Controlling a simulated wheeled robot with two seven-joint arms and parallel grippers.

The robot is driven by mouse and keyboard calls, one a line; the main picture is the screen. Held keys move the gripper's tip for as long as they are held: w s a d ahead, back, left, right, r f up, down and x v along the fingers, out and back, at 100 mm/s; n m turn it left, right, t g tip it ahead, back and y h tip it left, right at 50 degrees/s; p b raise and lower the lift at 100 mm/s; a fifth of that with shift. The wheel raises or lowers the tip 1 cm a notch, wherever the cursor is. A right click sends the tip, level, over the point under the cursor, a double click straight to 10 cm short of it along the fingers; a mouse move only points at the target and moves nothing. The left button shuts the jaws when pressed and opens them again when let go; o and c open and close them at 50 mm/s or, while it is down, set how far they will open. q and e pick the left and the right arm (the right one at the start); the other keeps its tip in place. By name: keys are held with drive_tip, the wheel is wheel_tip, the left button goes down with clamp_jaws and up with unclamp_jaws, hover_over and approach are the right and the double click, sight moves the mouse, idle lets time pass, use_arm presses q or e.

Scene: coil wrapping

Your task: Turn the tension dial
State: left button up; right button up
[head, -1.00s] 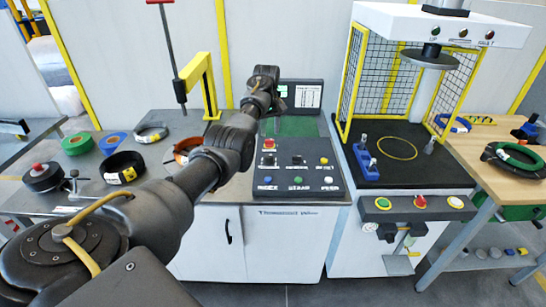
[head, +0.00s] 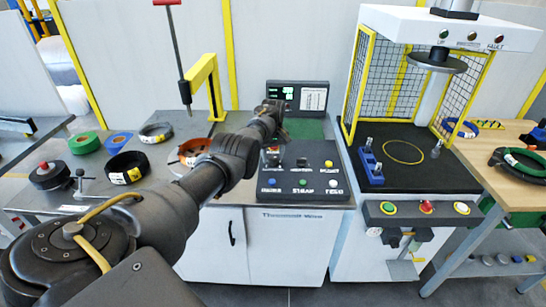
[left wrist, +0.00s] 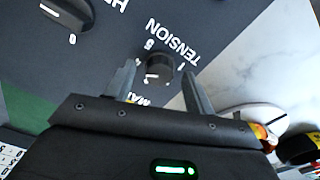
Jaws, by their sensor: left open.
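The tension dial (left wrist: 157,68) is a dark round knob with a white mark on the grey control panel (left wrist: 105,55), with numbers and the word TENSION printed around it in the left wrist view. My left gripper (left wrist: 158,82) is open, with one finger on each side of the dial in that view. I cannot tell whether the fingers touch it or how far above the panel they are. In the head view my left gripper (head: 274,135) is over the back left of the control panel (head: 316,188), and the dial is hard to make out there. My right gripper is not in view.
A second knob (left wrist: 68,12) is close by on the panel. Blue, green and white buttons line the panel's front, with a yellow button (head: 330,168) at right. A screen (head: 281,92) stands behind. The caged press (head: 405,150) is right; tape rolls (head: 127,168) lie left.

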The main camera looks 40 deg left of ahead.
use_arm(q)
drive_tip(key=shift+f, duration=0.2)
drive_tip(key=shift+c, duration=0.4)
drive_tip(key=c, duration=0.9)
drive_tip(key=shift+m, duration=0.4)
drive_tip(key=m, duration=0.2)
drive_tip(key=shift+m, duration=0.4)
drive_tip(key=m, duration=0.2)
drive_tip(key=shift+m, duration=0.4)
drive_tip(key=m, duration=0.5)
drive_tip(key=shift+m+b, duration=0.3)
drive_tip(key=shift+m, duration=0.1)
